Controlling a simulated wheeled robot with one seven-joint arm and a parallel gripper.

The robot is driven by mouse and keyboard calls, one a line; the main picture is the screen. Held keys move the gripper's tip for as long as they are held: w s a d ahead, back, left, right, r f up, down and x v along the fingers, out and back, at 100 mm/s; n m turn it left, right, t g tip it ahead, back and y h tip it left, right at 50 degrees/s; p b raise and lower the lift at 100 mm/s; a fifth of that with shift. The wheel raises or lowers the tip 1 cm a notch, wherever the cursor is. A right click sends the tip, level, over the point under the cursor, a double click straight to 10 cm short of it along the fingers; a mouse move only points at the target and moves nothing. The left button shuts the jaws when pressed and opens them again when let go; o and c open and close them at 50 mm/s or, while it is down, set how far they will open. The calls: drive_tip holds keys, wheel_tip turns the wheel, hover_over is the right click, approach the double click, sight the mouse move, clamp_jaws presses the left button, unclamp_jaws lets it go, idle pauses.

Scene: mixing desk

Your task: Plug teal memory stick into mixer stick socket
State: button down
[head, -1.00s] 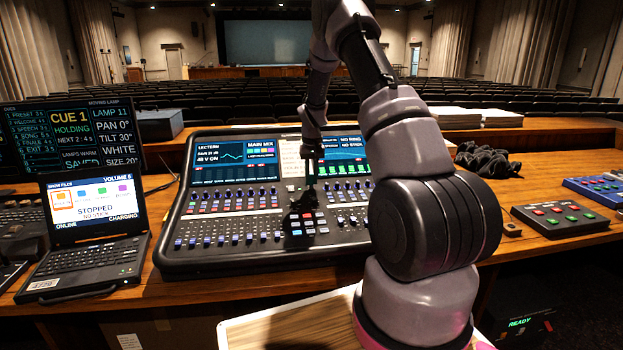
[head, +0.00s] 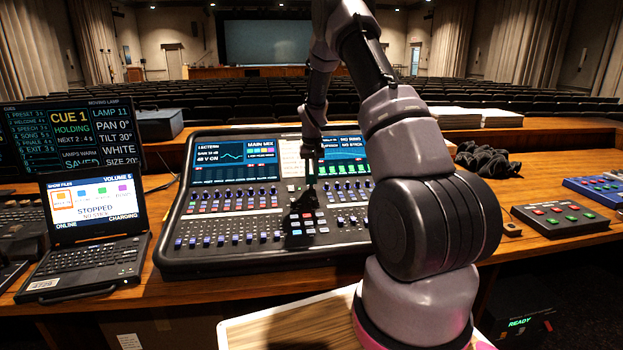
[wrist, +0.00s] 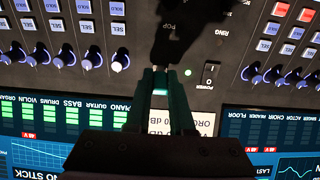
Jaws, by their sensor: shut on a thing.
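My gripper (wrist: 160,82) is shut on the teal memory stick (wrist: 161,92); only a small teal strip shows between the fingers in the wrist view. In the head view my gripper (head: 312,178) hangs over the upper middle of the mixer (head: 225,262), in front of the gap between its two screens. The stick is too small to make out clearly there. The mixer's right screen (head: 350,150) reads "NO STICK". I cannot make out the stick socket; it may be hidden by the fingers or their dark shadow. Contact between stick and mixer cannot be told.
A power switch (wrist: 209,75) and a lit green light (wrist: 187,72) sit close to the fingers. Rows of knobs and buttons surround them. A laptop (head: 88,240) stands left of the mixer; a button box (head: 560,217) and black cloth (head: 487,160) lie to the right.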

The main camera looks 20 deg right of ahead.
drive_tip(key=shift+f, duration=0.6)
drive_tip(key=c, duration=0.7)
unclamp_jaws()
wheel_tip(320, 180, up, 11)
drive_tip(key=s, duration=0.1)
drive_tip(key=shift+f, duration=0.15)
drive_tip(key=shift+a, duration=0.1)
